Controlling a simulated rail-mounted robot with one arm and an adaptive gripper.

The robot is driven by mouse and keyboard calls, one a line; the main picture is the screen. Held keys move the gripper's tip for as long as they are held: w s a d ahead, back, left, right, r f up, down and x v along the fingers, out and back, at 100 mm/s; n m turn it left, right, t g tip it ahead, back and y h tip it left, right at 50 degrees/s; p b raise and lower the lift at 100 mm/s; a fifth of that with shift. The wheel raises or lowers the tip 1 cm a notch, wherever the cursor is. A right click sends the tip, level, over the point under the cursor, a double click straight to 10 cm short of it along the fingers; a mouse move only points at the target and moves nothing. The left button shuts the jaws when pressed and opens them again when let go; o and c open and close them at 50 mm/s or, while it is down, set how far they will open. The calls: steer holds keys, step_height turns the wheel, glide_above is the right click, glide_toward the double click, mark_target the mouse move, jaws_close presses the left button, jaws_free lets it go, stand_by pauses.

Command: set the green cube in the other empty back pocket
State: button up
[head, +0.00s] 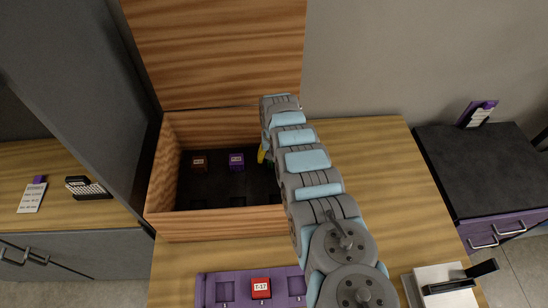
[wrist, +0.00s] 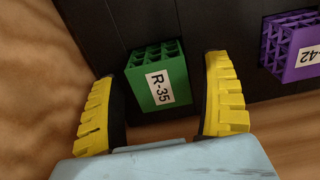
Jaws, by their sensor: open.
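The green cube (wrist: 158,78), a lattice block labelled R-35, stands at the black insert (wrist: 100,45) in the wrist view, in line with the purple cube (wrist: 292,45). How deep it sits in a pocket I cannot tell. My gripper (wrist: 165,100) is open, its yellow fingers on either side of the green cube with gaps showing. In the head view my gripper (head: 262,154) reaches into the right back part of the wooden box (head: 215,224); my arm hides most of the green cube. A dark red cube (head: 199,163) and the purple cube (head: 236,161) occupy the back row.
The box's raised lid (head: 215,50) stands behind, and its walls surround the insert. In front lies a purple tray (head: 243,292) with a red cube (head: 261,287) labelled T-17 and empty pockets. A grey cabinet side (head: 75,80) stands close left. Bare table lies right of my arm.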

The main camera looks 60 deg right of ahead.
steer(key=o, duration=0.4)
steer(key=shift+c, duration=0.2)
steer(key=shift+r, duration=0.15)
steer(key=shift+r+p, duration=2.35)
steer(key=shift+p, duration=0.3)
steer(key=shift+r, duration=0.1)
